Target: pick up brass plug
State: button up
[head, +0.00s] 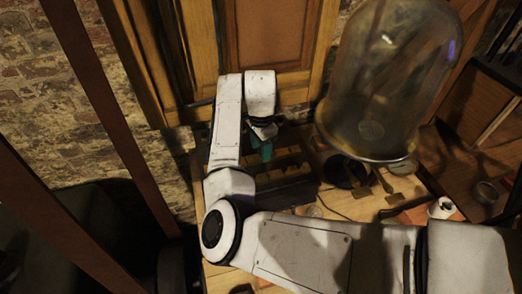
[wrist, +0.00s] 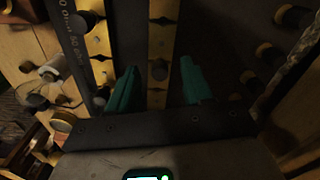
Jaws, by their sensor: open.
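My gripper (wrist: 159,82) is open, with its two teal fingers apart in the wrist view. In the head view my gripper (head: 266,150) hangs over a dark box (head: 280,190), and the plugs there are too small to tell.
A large glass bell jar (head: 388,75) stands right of the box on the wooden bench (head: 345,206). A white spool (head: 441,208) and small metal parts lie at the right. A wooden panelled cabinet (head: 275,35) rises close behind my gripper.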

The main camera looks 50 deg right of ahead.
jog(key=shift+f, duration=0.2)
grip_shut()
dwell(0.3)
